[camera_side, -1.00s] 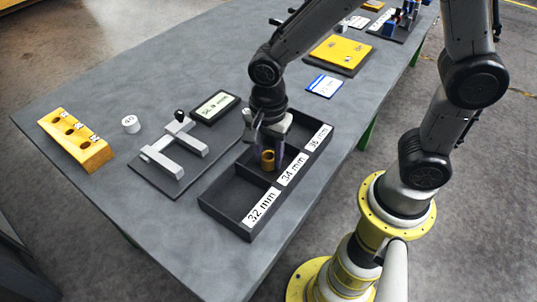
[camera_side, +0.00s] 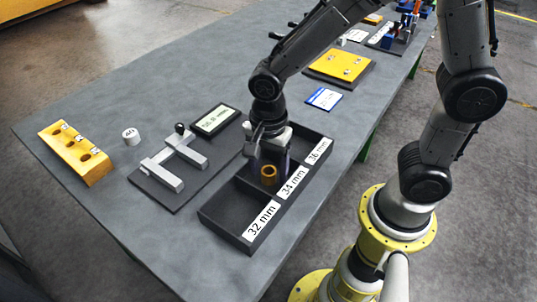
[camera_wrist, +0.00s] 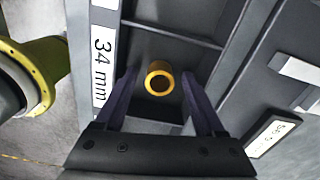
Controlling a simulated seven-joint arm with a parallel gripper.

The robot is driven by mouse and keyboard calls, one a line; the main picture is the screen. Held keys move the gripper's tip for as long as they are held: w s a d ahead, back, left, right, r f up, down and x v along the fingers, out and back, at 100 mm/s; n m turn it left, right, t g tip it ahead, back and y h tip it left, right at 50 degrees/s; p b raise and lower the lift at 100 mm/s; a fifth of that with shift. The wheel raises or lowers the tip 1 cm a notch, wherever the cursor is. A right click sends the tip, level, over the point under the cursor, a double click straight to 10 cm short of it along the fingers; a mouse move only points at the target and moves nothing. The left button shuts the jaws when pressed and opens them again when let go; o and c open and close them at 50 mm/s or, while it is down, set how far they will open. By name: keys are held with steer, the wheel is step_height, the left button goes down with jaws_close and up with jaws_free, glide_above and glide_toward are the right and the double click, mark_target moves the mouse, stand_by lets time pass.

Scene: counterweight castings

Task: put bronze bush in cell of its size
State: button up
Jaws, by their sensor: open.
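The bronze bush (camera_side: 268,175) is a short golden ring. It stands upright in the middle cell of the black tray (camera_side: 225,222), beside the 34 mm label (camera_side: 293,182). In the wrist view the bush (camera_wrist: 159,80) shows end-on, its bore open towards the camera, with dark cell floor around it. My gripper (camera_side: 267,163) points down into this cell. In the wrist view my gripper (camera_wrist: 158,76) has its two fingers apart, one on each side of the bush, with visible gaps. The lower finger ends are partly hidden in the side view.
The 32 mm cell, by its label (camera_side: 262,220), is empty; the 36 mm cell is partly hidden behind my gripper. Left of the tray are a measuring fixture (camera_side: 170,165), a display (camera_side: 215,120), a white cylinder (camera_side: 131,137) and a yellow holed block (camera_side: 76,152).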

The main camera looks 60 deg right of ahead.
mark_target(268, 171)
step_height(268, 171, up, 11)
steer(key=s+d+r+n+t, duration=0.2)
steer(key=s+d+n, duration=0.3)
steer(key=n, duration=0.3)
steer(key=s+d+r+n+t, duration=0.1)
steer(key=s+d+n+t, duration=0.2)
steer(key=s+d+n, duration=0.2)
steer(key=shift+s+d+r+n+t, duration=0.3)
steer(key=shift+s+n, duration=0.35)
steer(key=shift+n, duration=0.95)
steer(key=shift+a+r, duration=0.1)
